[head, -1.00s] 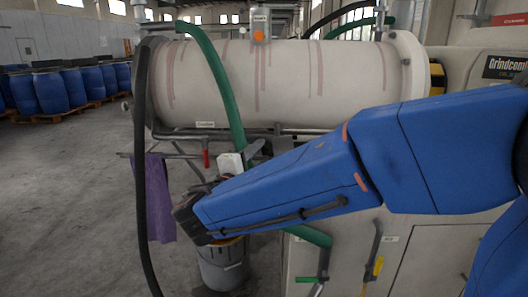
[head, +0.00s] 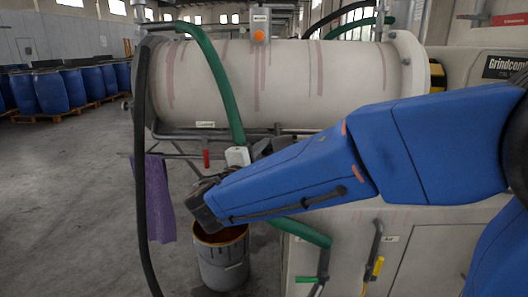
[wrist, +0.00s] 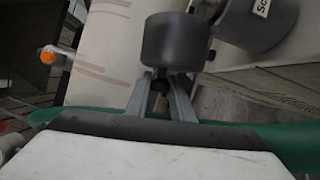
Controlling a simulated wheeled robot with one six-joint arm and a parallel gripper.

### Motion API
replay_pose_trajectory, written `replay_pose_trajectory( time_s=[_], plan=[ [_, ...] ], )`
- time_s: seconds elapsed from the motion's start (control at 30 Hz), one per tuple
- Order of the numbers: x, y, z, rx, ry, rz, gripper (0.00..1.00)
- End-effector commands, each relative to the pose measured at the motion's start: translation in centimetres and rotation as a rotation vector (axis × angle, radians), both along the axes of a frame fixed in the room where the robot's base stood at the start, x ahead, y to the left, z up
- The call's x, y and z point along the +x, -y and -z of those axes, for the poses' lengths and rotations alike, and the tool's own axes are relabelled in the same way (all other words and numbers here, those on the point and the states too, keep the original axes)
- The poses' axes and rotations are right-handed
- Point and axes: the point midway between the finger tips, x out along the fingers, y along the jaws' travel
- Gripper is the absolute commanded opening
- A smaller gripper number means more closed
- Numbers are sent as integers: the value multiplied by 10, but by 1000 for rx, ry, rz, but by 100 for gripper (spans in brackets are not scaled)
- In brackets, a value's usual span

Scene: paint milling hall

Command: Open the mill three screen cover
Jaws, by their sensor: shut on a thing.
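In the wrist view my gripper (wrist: 163,95) has its two metal fingers closed around the lower end of a dark grey cylindrical knob (wrist: 175,40). Beside it at the upper right is a round grey housing (wrist: 235,32) with a white label starting "Sc", which looks like the screen cover. The label is cut off, and I cannot tell how the knob joins the housing. The mill (head: 280,85) is a pale horizontal cylinder with reddish streaks. In the head view, my blue arm hides the fingers and the grip, below the mill's left half.
A grey bucket (head: 222,265) stands on the floor below my wrist. A green hose (head: 215,75) and a black hose (head: 142,170) hang close by. A purple cloth (head: 159,200) hangs at the left. Blue drums (head: 52,92) stand far left, with clear floor between.

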Motion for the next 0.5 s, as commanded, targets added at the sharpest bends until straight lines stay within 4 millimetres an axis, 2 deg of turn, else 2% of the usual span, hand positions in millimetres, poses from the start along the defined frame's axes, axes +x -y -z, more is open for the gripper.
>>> replay_pose_trajectory(
  time_s=[0.3,0.5],
  plan=[
    [-1,12,-18,206,7,2,0],
    [-1,13,-20,227,8,2,0]
  ],
)
